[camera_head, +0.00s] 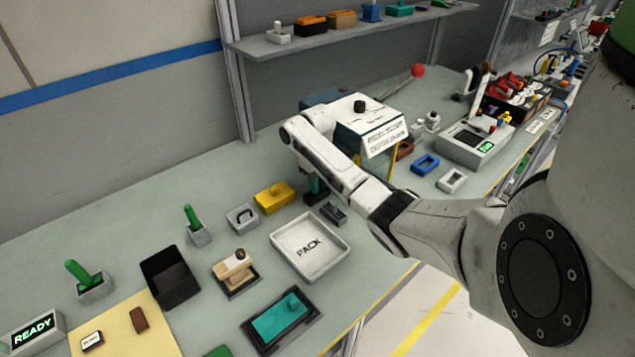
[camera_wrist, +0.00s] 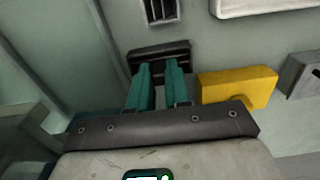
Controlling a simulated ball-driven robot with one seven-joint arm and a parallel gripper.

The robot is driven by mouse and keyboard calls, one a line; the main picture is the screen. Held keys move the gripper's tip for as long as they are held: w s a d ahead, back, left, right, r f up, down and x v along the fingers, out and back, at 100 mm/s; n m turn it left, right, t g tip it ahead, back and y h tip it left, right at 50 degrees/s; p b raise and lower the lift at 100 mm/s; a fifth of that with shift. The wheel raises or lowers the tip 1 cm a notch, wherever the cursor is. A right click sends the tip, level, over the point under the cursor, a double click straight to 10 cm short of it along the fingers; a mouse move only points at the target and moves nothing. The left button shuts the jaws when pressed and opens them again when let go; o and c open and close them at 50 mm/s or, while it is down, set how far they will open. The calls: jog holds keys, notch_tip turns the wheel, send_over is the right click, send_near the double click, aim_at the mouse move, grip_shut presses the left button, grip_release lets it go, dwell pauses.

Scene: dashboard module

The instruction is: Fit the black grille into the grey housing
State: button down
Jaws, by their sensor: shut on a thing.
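My gripper (camera_wrist: 158,72) has two teal fingers and is shut on the black grille (camera_wrist: 160,54), a dark ribbed slab across the fingertips in the wrist view. I cannot tell whether the grille touches the bench. The grey housing (camera_wrist: 161,10), with a dark slotted inside, lies just beyond the grille at the top of the wrist view, apart from it and partly cut off. In the head view the housing (camera_head: 334,213) sits by the PACK tray, just right of and below my gripper (camera_head: 316,194). The grille is hidden there.
A yellow block (camera_head: 274,197) stands left of my gripper, close to the fingers in the wrist view (camera_wrist: 237,88). A grey block with a handle (camera_head: 242,217) is farther left. The white PACK tray (camera_head: 281,238) lies in front. A white-and-blue machine (camera_head: 368,128) stands behind my arm.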

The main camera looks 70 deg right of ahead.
jog(key=shift+f, duration=0.15)
jog(key=c, duration=1.1)
grip_release()
